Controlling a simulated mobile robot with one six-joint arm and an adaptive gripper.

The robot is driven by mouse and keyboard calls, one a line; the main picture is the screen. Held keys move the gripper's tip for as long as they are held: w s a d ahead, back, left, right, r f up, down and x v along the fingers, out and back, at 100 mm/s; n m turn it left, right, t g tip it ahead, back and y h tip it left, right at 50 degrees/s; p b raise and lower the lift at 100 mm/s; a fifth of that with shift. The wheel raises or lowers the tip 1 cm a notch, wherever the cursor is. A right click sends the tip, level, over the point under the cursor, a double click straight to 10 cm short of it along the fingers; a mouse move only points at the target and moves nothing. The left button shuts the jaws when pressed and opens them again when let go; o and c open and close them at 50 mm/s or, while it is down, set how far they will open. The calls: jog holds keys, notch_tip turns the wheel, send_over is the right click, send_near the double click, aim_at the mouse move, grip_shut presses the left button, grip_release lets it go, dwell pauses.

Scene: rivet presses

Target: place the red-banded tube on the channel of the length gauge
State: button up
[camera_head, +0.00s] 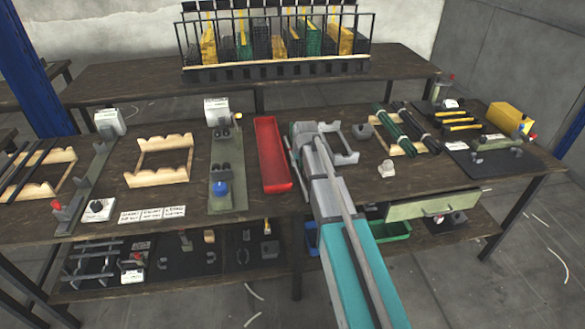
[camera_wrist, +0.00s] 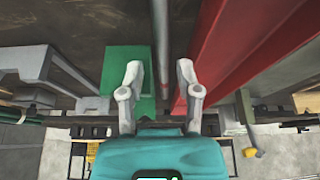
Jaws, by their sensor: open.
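My gripper (camera_wrist: 158,88) is open, beside the red tray. In the head view my arm hides most of it. A long grey-green fixture (camera_head: 85,190) with a red-tipped stop and a white box stands at the left of the bench. It may be the length gauge, but its label is unreadable.
The red tray (camera_head: 258,135) lies left of my arm. An olive press plate (camera_head: 224,200) with a blue knob is farther left. Dark green tubes (camera_head: 392,125) lie at right.

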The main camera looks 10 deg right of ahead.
aim_at(297, 169)
jog(key=shift+b+x, duration=2.2)
jog(key=shift+x, duration=0.3)
jog(key=shift+s+a, duration=0.15)
jog(key=shift+s, duration=0.05)
grip_shut()
